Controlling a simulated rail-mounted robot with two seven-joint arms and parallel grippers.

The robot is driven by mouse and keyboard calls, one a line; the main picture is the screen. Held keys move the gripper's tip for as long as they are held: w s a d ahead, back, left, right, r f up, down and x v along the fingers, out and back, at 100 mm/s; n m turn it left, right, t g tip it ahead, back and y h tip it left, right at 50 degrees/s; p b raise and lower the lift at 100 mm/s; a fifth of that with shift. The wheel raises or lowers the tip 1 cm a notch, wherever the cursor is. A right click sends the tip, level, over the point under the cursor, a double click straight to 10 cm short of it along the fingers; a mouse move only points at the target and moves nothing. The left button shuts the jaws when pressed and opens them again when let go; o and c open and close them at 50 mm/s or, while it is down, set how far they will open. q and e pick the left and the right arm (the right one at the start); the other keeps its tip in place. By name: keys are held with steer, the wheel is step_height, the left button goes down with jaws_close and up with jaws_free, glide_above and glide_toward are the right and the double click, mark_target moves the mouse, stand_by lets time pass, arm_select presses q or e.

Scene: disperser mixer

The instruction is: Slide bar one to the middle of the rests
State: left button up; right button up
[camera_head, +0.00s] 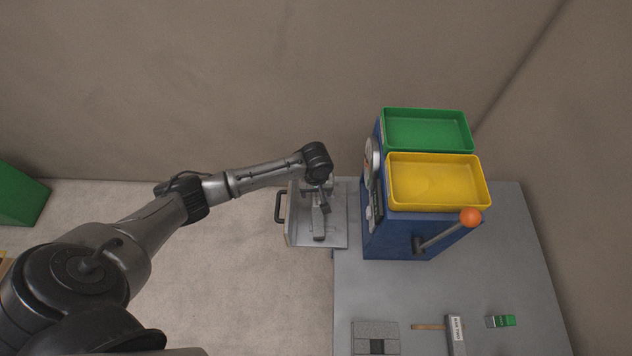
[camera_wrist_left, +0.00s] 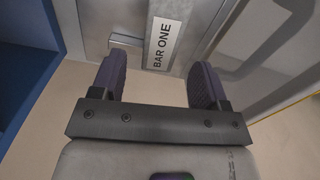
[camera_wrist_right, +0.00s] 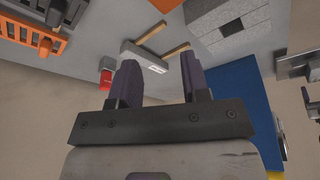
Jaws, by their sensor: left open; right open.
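Bar one (camera_wrist_left: 163,43) is a grey metal bar with a white label reading BAR ONE. It also shows in the head view (camera_head: 318,222), lying in the pulled-out metal drawer (camera_head: 298,238). My left gripper (camera_wrist_left: 157,74) is open, its two dark fingers apart on either side of the bar's near end. In the head view my left gripper (camera_head: 325,207) hangs over the drawer and partly hides the bar. I cannot clearly make out the rests. My right gripper (camera_wrist_right: 160,68) is open and empty; it is outside the head view.
A blue machine (camera_head: 400,238) stands right of the drawer, with green (camera_head: 427,131) and yellow (camera_head: 438,182) trays on top and an orange-knobbed lever (camera_head: 470,217). A grey block (camera_head: 375,328) and another labelled bar (camera_head: 455,332) lie at the table front.

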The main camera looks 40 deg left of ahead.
mark_target(317, 195)
arm_select(q)
steer(key=shift+f, duration=1.9)
steer(key=c, duration=1.2)
steer(key=shift+w, duration=0.1)
steer(key=shift+w+b, duration=0.45)
steer(key=shift+w, duration=0.65)
